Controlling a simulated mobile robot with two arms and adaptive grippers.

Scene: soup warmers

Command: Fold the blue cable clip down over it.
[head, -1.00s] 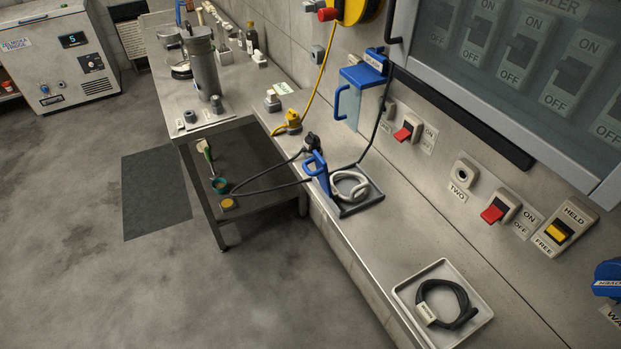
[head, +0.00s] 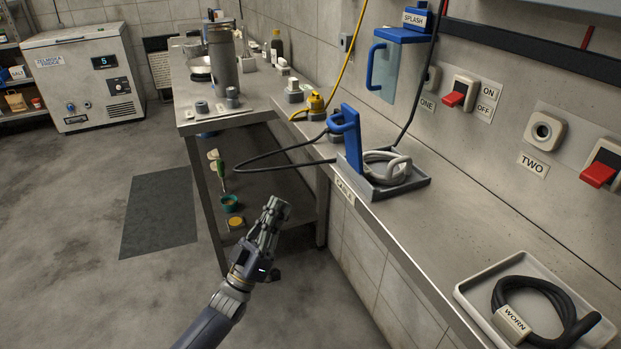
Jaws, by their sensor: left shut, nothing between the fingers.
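The blue cable clip (head: 351,140) stands upright at the left edge of a small grey tray (head: 417,185) on the wall ledge, with its handle at the top left. A black cable (head: 240,157) loops out from beside the clip over the ledge's front edge and back. I cannot tell exactly how the cable lies at the clip's foot. A pale coiled cable (head: 392,165) lies in the tray, right of the clip. My left gripper (head: 272,212) is shut and empty, in front of the ledge, below and left of the clip, not touching it. My right gripper is not in view.
A steel table (head: 207,123) with a lower shelf stands behind my left gripper. A yellow plug (head: 316,103) sits behind the clip. A white tray (head: 470,290) with a coil marked WORN is at the front right. The ledge between the trays is clear.

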